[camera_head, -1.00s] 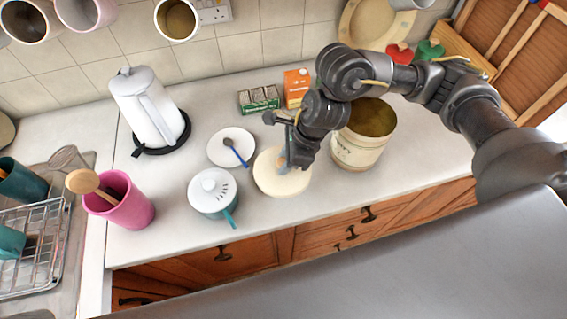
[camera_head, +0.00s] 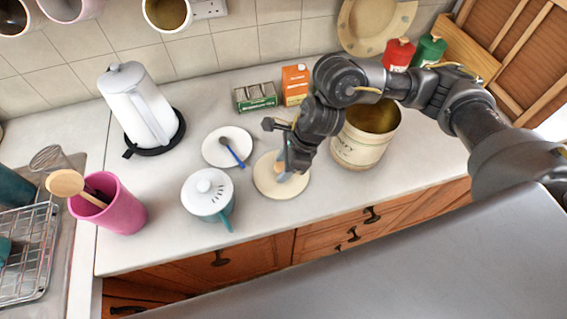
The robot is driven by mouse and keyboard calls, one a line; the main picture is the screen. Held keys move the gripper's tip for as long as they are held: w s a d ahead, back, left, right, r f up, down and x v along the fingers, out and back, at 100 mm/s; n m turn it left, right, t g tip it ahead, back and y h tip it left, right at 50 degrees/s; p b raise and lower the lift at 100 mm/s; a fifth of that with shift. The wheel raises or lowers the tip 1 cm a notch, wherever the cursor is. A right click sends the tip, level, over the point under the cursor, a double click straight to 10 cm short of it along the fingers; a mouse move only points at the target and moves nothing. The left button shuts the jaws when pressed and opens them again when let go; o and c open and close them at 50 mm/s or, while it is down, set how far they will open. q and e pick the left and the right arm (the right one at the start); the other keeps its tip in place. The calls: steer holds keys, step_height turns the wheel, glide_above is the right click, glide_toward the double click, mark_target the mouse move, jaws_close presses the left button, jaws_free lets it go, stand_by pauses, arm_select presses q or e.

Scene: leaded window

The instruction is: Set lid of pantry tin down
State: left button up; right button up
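The pale cream lid (camera_head: 278,189) of the pantry tin is low over or on the white counter, just left of the tin; I cannot tell if it touches the counter. My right gripper (camera_head: 284,172) comes down from above at the lid's middle and appears shut on its knob, which the fingers mostly hide. The pantry tin (camera_head: 358,152) stands upright and open at the top, partly behind my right arm. My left gripper is not in view.
A white plate (camera_head: 213,148) with a blue spoon and a teal pot with a white lid (camera_head: 207,190) stand left of the tin lid. Small boxes (camera_head: 296,85) stand behind. A white kettle (camera_head: 140,108) and a pink pot (camera_head: 122,210) are further left. Bare counter lies in front.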

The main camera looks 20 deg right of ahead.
steer(key=shift+r, duration=0.1)
steer(key=shift+r, duration=0.1)
steer(key=b+v, duration=0.2)
steer(key=v, duration=1)
steer(key=shift+d, duration=0.1)
